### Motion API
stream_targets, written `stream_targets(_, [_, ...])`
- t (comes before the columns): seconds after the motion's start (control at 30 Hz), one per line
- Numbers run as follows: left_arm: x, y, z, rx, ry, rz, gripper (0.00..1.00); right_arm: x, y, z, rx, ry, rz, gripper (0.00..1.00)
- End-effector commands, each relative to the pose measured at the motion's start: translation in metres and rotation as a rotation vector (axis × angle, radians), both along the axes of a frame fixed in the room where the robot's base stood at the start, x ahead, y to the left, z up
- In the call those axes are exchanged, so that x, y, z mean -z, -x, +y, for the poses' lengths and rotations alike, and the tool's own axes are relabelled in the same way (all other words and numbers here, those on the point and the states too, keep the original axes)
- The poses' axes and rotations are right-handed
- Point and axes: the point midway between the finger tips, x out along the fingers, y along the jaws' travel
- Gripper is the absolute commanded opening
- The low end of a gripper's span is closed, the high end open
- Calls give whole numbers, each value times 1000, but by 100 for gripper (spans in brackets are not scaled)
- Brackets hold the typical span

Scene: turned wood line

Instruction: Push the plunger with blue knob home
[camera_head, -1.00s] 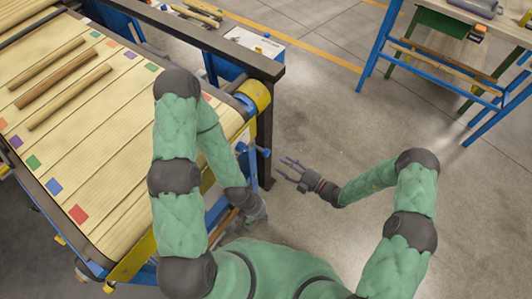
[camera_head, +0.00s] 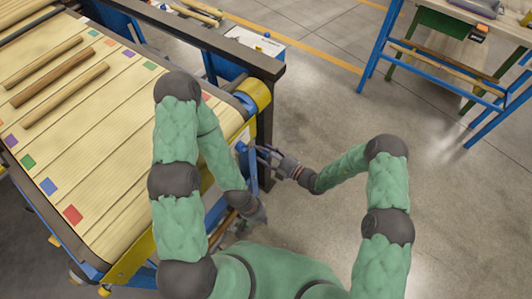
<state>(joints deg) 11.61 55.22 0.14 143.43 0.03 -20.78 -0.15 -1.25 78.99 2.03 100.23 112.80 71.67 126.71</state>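Small blue knobs stand at the near end of the wood conveyor; one blue knob (camera_head: 241,147) shows just left of my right gripper. A second one, seen earlier beside it, is now mostly behind that hand. My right gripper (camera_head: 266,157) points left at this spot, with its fingers apart and nothing visible between them. I cannot tell whether it touches the knob. My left gripper (camera_head: 258,216) is low beside the conveyor end, close to my body; its fingers are too small and shaded to read.
The slatted conveyor (camera_head: 110,150) carries wooden rods (camera_head: 65,95) and coloured squares. A dark rail (camera_head: 240,60) and a yellow roller end (camera_head: 257,95) stand near the hands. A blue-framed bench (camera_head: 440,60) is at upper right. The floor between is clear.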

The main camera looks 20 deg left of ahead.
Motion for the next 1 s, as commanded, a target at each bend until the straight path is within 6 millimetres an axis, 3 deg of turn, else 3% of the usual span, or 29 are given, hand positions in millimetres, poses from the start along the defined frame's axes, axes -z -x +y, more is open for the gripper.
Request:
stream_targets(0.03, [0, 0, 0, 0, 0, 0, 0, 0, 0, 0, 0, 0, 0, 46])
stream_targets(0.2, [0, 0, 0, 0, 0, 0, 0, 0, 0, 0, -1, -1, 0, 0])
stream_targets(0.37, [0, 0, 0, 0, 0, 0, 0, 0, 0, 2, -3, -1, -1, 0])
stream_targets(0.63, [-1, 0, 0, 0, 0, 0, 0, -1, -9, 30, -6, -1, -3, 0])
stream_targets(0.97, [-1, 0, 0, 0, 0, 0, 0, -2, -11, 34, -6, -2, -4, 0])
stream_targets(1.0, [-1, 0, 0, 0, 0, 0, 0, -2, -11, 34, -6, -2, -4, 44])
